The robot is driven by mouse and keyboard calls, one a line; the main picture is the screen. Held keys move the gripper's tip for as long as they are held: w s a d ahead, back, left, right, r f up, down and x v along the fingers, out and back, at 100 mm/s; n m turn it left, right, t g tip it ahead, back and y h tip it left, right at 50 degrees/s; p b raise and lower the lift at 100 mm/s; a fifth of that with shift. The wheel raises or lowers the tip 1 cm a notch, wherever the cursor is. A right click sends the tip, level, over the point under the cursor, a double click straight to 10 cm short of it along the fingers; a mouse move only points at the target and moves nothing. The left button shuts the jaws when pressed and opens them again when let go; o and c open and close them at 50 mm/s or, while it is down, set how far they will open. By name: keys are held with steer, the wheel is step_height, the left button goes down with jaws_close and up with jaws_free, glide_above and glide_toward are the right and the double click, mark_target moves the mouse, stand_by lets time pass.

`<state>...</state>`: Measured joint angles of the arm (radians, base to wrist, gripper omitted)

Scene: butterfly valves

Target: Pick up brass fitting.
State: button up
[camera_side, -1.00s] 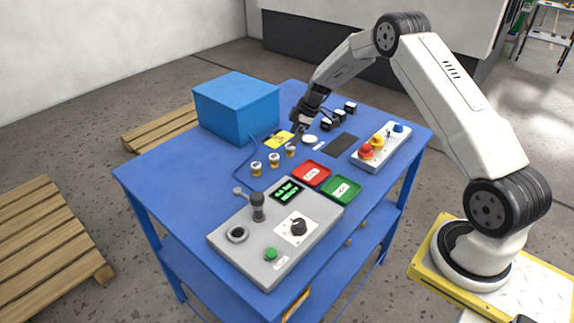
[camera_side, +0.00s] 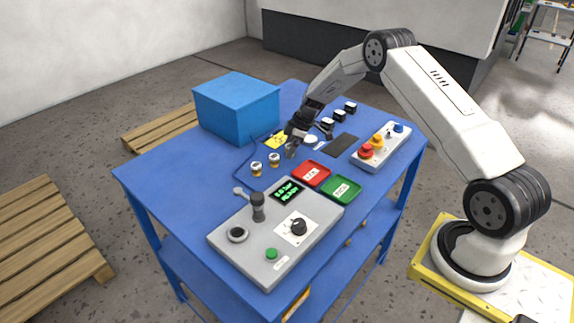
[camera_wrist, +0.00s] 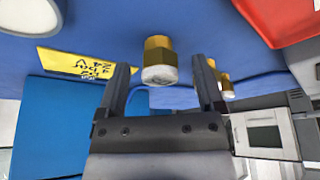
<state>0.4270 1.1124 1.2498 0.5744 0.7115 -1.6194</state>
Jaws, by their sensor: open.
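A brass fitting (camera_wrist: 158,60) with a brass hex body and a whitish end shows in the wrist view, between my open fingers and just ahead of their tips. My gripper (camera_wrist: 160,75) is open and empty; the fingers stand apart on either side of the fitting, with no clear contact. In the side view my gripper (camera_side: 291,151) is low over the table and hides that fitting. Two other brass fittings, one at left (camera_side: 256,168) and one in the middle (camera_side: 274,160), stand in a row to its left.
A red tray (camera_side: 311,174) and a green tray (camera_side: 341,190) lie in front of my gripper. A white round piece (camera_side: 311,139), a yellow note (camera_side: 277,141) and a blue box (camera_side: 236,108) are nearby. A grey control panel (camera_side: 243,253) fills the front.

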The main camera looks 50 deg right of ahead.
jaws_close()
steer(key=shift+r, duration=0.15)
steer(key=shift+r, duration=1.45)
steer(key=s+a+r, duration=0.3)
steer(key=s+r, duration=0.6)
steer(key=s, duration=0.4)
steer(key=shift+s+a+r, duration=0.25)
steer(key=shift+a+r, duration=0.1)
steer(key=shift+r, duration=0.05)
